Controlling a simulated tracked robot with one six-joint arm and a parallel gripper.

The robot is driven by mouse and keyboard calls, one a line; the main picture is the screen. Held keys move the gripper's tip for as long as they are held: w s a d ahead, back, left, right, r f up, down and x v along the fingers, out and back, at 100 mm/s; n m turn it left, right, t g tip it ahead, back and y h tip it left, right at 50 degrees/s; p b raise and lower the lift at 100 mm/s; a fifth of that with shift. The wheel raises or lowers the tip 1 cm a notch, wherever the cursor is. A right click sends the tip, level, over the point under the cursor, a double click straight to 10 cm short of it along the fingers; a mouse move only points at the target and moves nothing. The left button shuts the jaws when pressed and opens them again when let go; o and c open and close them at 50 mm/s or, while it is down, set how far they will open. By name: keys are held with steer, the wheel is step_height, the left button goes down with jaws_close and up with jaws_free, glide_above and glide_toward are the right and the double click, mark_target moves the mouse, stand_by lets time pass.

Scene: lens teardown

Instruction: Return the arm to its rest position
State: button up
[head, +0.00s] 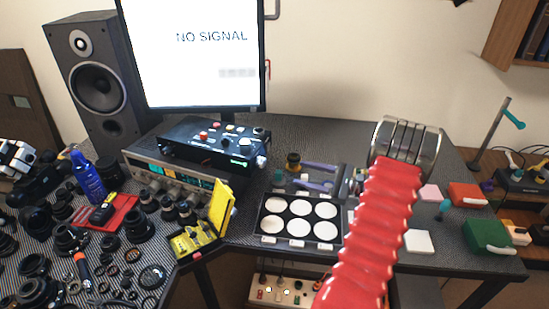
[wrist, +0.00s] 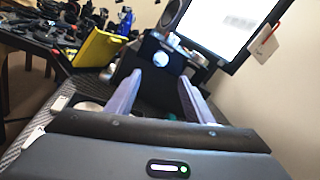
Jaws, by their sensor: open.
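My arm shows in the head view as a red ribbed sleeve of mine rising from the bottom right to a silver wrist part. My gripper (head: 309,175) points left over the workbench, beyond the tray with white round wells (head: 263,226). Its two purple fingers are spread apart with nothing between them. In the wrist view my gripper (wrist: 161,79) is also open and empty, with the black box and monitor beyond the fingertips. My sleeve and wrist hide part of the bench behind them.
A monitor (head: 190,60) reading NO SIGNAL stands at the back, beside a black speaker (head: 97,85). A control box (head: 212,140) sits on an instrument. A yellow case (head: 221,207) stands open. Many lens parts crowd the left. A green box (head: 487,235) and red box (head: 467,195) lie right.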

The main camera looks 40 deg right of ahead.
steer(key=s+a+f+n+g, duration=0.25)
steer(key=a+f+g, duration=0.2)
steer(key=f, duration=0.25)
steer(key=s+a+r+n+g, duration=0.1)
steer(key=s+a+n+g, duration=0.1)
steer(key=a+n+g, duration=0.3)
steer(key=s+a+r+n+g, duration=0.1)
steer(key=s+a+g, duration=0.1)
steer(key=a, duration=0.6)
steer(key=s+a+r+n+h, duration=0.2)
steer(key=a+r+n+h, duration=0.1)
steer(key=a+r+n, duration=0.6)
steer(key=s+a+r+n+h, duration=0.3)
steer(key=a+r+n, duration=0.6)
steer(key=a, duration=0.8)
step_height(320, 180, up, 2)
steer(key=shift+s+a+r+t+h, duration=0.2)
steer(key=shift+t+h, duration=0.15)
steer(key=shift+h, duration=0.45)
steer(key=shift+d, duration=0.1)
